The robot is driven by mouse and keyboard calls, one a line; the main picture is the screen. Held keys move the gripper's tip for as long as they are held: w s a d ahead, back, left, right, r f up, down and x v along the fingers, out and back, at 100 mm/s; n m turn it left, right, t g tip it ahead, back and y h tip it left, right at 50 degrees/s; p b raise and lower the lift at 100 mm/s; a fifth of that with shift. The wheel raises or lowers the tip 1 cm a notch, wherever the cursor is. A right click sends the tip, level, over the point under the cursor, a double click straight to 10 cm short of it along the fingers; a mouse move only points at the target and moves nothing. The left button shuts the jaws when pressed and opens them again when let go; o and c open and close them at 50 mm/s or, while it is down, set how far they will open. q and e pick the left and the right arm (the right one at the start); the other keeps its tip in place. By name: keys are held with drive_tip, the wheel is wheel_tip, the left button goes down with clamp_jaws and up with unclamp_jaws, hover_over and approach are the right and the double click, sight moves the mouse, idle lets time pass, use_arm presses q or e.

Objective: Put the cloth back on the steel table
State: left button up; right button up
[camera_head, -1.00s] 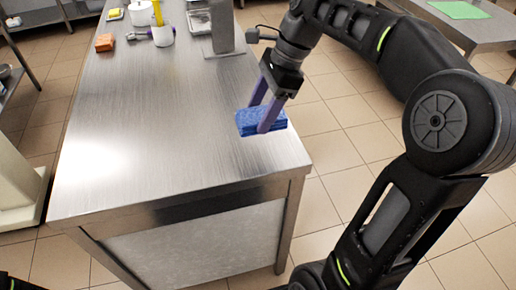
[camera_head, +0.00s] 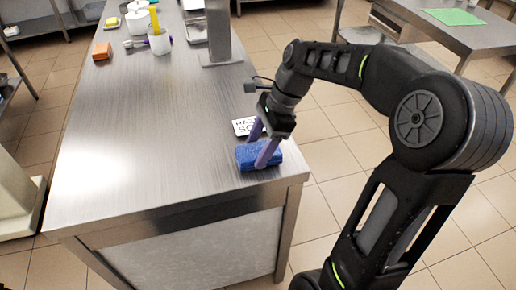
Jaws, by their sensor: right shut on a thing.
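The blue folded cloth (camera_head: 252,158) is between the purple fingers of my right gripper (camera_head: 262,148), which is shut on it. The cloth is at the near right corner of the steel table (camera_head: 150,150), low over the top. I cannot tell whether it rests on the surface or hangs just above it. My left gripper is not in view.
A small white sign with black letters (camera_head: 243,127) lies just behind the cloth. A grey upright post (camera_head: 219,35), a white cup (camera_head: 159,42) and an orange block (camera_head: 102,51) stand farther back. The table's left and middle are clear.

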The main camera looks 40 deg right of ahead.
drive_tip(key=shift+f, duration=0.3)
drive_tip(key=shift+f, duration=0.15)
drive_tip(key=o, duration=1.3)
drive_tip(key=v, duration=0.9)
drive_tip(key=shift+r+p, duration=0.3)
drive_tip(key=p+v, duration=0.2)
drive_tip(key=p, duration=0.1)
drive_tip(key=shift+s+d+r, duration=0.1)
drive_tip(key=shift+d+r, duration=0.05)
drive_tip(key=shift+r, duration=0.2)
